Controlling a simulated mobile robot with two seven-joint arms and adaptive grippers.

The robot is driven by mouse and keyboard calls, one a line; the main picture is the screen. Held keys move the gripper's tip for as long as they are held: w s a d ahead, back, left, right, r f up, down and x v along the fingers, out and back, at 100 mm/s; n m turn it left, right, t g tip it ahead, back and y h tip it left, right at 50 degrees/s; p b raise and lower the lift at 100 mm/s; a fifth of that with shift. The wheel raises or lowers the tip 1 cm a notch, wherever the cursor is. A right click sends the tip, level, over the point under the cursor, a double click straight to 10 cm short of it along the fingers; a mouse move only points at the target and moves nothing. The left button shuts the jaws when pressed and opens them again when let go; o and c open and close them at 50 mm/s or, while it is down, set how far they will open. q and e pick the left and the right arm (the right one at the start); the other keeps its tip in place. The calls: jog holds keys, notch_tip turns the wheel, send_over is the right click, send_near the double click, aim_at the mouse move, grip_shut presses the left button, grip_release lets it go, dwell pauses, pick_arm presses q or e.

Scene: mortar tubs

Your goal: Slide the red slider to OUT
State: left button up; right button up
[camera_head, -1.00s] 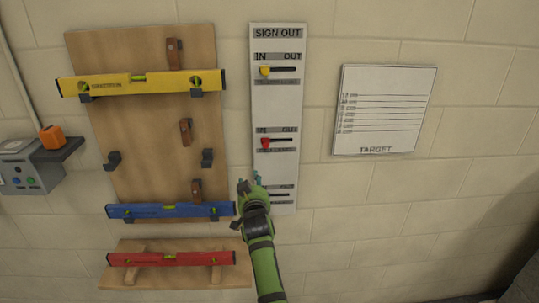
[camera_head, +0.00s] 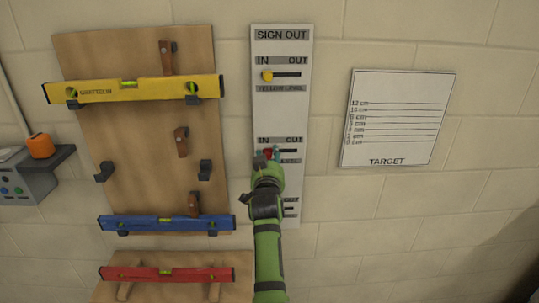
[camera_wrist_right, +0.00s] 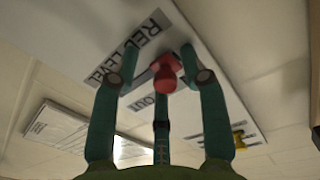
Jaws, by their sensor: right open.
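The red slider (camera_head: 268,152) sits on the middle track of the SIGN OUT board (camera_head: 282,114), at the IN side and partly hidden by my gripper. My right gripper (camera_head: 267,158) is at the slider, its arm coming up from below. In the right wrist view the red slider knob (camera_wrist_right: 166,73) shows between the spread teal fingers of the right gripper (camera_wrist_right: 160,70). The fingers are open, and I cannot tell whether one touches the knob. My left gripper is not in view.
A yellow slider (camera_head: 267,76) is on the top track, at IN. A wooden rack at left holds a yellow level (camera_head: 135,88) and a blue level (camera_head: 165,222). A red level (camera_head: 165,273) lies below. A TARGET sheet (camera_head: 388,117) hangs at right, with bare wall between.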

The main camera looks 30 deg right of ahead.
jog(key=shift+s+a+r, duration=0.2)
jog(key=shift+a+r, duration=0.05)
jog(key=shift+s+a+r, duration=0.15)
jog(key=shift+s+a, duration=0.05)
grip_shut()
jog(key=s+d+p, duration=0.1)
jog(key=d, duration=0.1)
jog(key=s+d+p, duration=0.1)
jog(key=d, duration=0.1)
jog(key=s+d+p, duration=0.1)
jog(key=s+d, duration=0.1)
jog(key=shift+d+r+p, duration=0.2)
jog(key=shift+d+p, duration=0.1)
jog(key=shift+w+a, duration=0.1)
grip_release()
jog(key=shift+w+d+f, duration=0.1)
jog(key=shift+d+f, duration=0.2)
jog(key=shift+a, duration=0.2)
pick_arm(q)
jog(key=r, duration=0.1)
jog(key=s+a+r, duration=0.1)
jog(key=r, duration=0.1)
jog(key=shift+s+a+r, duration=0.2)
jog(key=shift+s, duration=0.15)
pick_arm(e)
send_near(294, 150)
jog(key=shift+s+a, duration=0.25)
jog(key=shift+s, duration=0.35)
jog(key=shift+f, duration=0.1)
